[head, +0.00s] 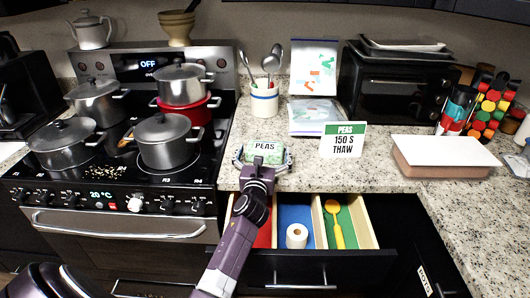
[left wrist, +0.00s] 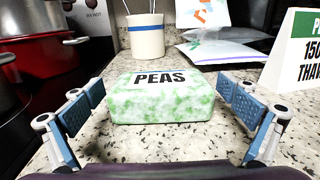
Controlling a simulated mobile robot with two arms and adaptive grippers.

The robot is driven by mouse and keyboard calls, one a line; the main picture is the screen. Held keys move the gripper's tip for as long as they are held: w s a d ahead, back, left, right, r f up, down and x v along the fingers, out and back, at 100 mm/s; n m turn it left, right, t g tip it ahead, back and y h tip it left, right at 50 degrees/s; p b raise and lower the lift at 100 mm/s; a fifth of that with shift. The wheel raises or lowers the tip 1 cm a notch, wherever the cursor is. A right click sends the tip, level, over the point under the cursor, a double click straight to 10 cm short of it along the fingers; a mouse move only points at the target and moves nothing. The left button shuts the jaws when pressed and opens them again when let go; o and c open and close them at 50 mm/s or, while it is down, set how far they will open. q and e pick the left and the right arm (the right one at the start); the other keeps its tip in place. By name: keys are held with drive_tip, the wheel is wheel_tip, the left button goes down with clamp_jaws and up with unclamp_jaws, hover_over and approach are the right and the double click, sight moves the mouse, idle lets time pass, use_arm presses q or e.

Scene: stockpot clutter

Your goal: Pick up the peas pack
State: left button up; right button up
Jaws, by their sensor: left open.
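The peas pack (left wrist: 160,98) is a white and green block labelled PEAS, lying on the speckled counter. In the head view the peas pack (head: 265,152) is near the counter's front edge, just right of the stove. My left gripper (head: 262,162) reaches over the counter edge to it. In the left wrist view my left gripper (left wrist: 160,105) is open, with one finger on each side of the pack and a visible gap on both sides. My right gripper cannot be made out.
A sign (head: 343,139) reading PEAS 150 S THAW stands right of the pack. A utensil crock (head: 264,101) and plastic bags (head: 313,116) are behind it. Several steel pots (head: 166,141) stand on the stove at left. An open drawer (head: 322,254) is below the counter edge.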

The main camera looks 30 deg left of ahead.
use_arm(q)
drive_tip(key=c, duration=1.3)
drive_tip(key=shift+r, duration=0.1)
drive_tip(key=shift+c, duration=0.3)
